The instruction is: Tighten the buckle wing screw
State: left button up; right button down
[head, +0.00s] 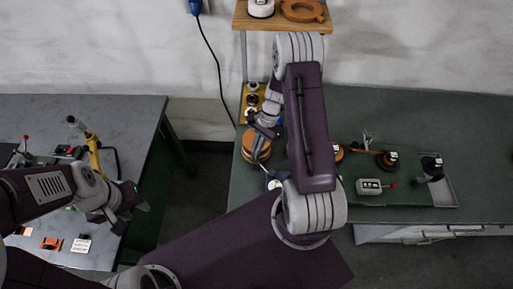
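My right arm reaches over the right-hand green bench, and its gripper (264,122) points down beside a round copper-brown item (255,147) at the bench's left end. The gripper is small and partly covered by the arm, so its opening cannot be read. I cannot make out a buckle or a wing screw; either may be hidden by the gripper or too small to see. My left gripper (127,207) is over the right part of the left-hand table, away from the copper-brown item. No object shows in it, and its finger gap is unclear.
A wooden shelf (282,22) stands behind the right arm. On the green bench (470,130) are a grey box with a red knob (370,187), a dark round piece (387,160) and a tray (443,193). The grey left table (110,110) holds a yellow-handled tool (93,152). A floor gap separates the two tables.

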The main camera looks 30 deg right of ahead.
jog(key=m+t, duration=0.1)
jog(key=m, duration=0.1)
jog(key=shift+s+d+m+b, duration=0.1)
jog(key=shift+m+b, duration=0.25)
jog(key=shift+m, duration=0.05)
jog(key=shift+s+f+m+t+b, duration=0.1)
jog(key=shift+m+t+b, duration=0.35)
jog(key=shift+m, duration=0.45)
jog(key=m+t+b, duration=0.1)
jog(key=m+b, duration=0.1)
jog(key=m, duration=0.1)
jog(key=shift+s, duration=0.1)
jog(key=shift+s+m+t+b, duration=0.1)
jog(key=shift+m+t+b, duration=0.45)
jog(key=shift+m+b, duration=0.55)
jog(key=shift+m, duration=0.4)
jog(key=c, duration=1.7)
grip_release()
jog(key=shift+r+h, duration=0.2)
jog(key=shift+h, duration=0.2)
